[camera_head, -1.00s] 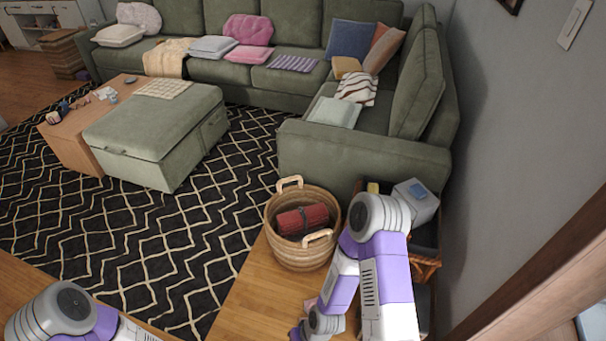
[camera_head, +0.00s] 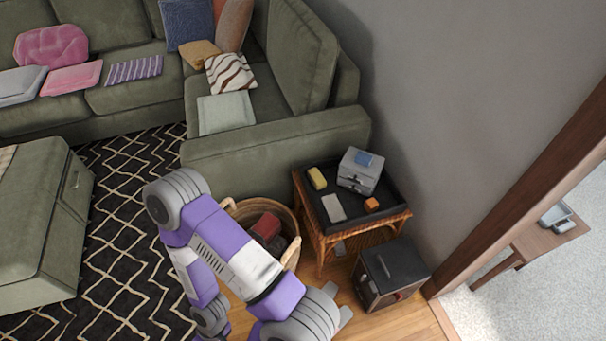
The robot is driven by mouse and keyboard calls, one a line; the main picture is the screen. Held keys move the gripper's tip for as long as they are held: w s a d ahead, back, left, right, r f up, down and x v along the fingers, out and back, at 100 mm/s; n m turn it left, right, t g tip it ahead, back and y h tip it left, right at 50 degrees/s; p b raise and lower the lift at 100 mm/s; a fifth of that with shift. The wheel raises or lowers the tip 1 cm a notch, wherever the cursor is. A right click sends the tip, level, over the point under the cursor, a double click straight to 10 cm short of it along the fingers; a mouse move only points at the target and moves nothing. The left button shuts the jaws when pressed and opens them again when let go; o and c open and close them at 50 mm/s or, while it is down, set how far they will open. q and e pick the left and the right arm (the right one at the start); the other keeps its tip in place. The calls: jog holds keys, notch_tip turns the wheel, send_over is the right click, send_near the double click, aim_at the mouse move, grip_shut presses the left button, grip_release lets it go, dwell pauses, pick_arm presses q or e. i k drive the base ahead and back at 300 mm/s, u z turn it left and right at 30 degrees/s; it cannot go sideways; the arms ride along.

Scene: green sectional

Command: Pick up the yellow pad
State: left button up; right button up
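A small yellow block-like pad (camera_head: 317,178) lies on the black top of a wicker side table (camera_head: 309,211), near its back left edge. It is left of a grey box (camera_head: 359,171). Nothing touches it that I can see. My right arm crosses the lower middle of the view, left of and in front of the table. My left arm and gripper are not in view.
On the table are also a light grey pad (camera_head: 333,208) and an orange block (camera_head: 371,204). A wicker basket (camera_head: 291,257) with red items stands beside it. A dark cabinet (camera_head: 391,272) stands in front right. The green sofa (camera_head: 280,145) is behind, the wall right.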

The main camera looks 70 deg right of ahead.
aim_at(317, 180)
jog(key=z, duration=0.85)
jog(key=i, duration=1.1)
jog(key=z, duration=1.1)
